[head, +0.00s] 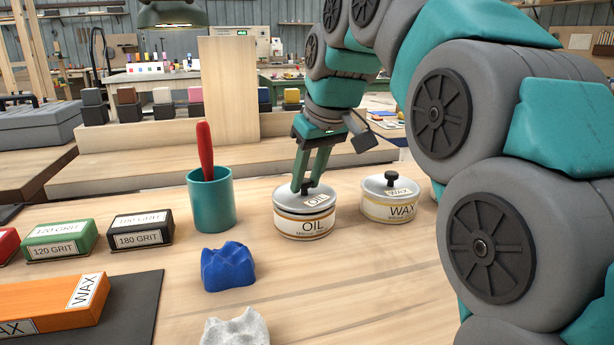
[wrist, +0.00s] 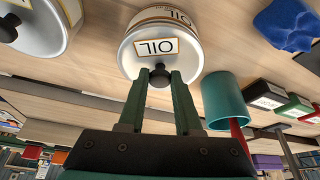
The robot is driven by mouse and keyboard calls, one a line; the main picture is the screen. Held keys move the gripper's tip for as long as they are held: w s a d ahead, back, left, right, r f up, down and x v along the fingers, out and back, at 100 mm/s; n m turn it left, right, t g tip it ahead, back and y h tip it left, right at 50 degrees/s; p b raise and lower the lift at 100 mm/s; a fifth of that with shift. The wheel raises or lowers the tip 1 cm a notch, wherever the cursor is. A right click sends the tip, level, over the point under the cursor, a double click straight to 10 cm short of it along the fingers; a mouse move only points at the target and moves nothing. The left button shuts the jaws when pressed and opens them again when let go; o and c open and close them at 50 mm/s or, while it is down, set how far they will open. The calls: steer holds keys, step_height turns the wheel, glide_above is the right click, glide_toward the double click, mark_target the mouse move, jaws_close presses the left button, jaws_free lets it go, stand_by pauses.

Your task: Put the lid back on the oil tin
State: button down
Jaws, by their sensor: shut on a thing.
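The oil tin (head: 304,222) is a round cream tin with an OIL label, standing on the bench. Its silver lid (head: 290,196), with a small OIL label and a black knob, sits on top of the tin; I cannot tell whether it is fully seated. My gripper (head: 304,187) points down over the lid, with its fingers closed on the knob. In the wrist view, the fingers of my gripper (wrist: 160,80) pinch the black knob of the lid (wrist: 180,62). The tin's side (wrist: 160,14) shows beyond the lid's edge.
A lidded wax tin (head: 390,204) stands just right of the oil tin. A teal cup (head: 211,203) with a red-handled tool stands to the left. A blue crumpled cloth (head: 228,268) lies in front left. Grit blocks (head: 140,230) are further left.

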stand_by(0.3)
steer(key=shift+c, duration=0.2)
jaws_free()
stand_by(0.4)
steer(key=shift+r+p, duration=1.6)
steer(key=shift+r, duration=1.9)
jaws_close()
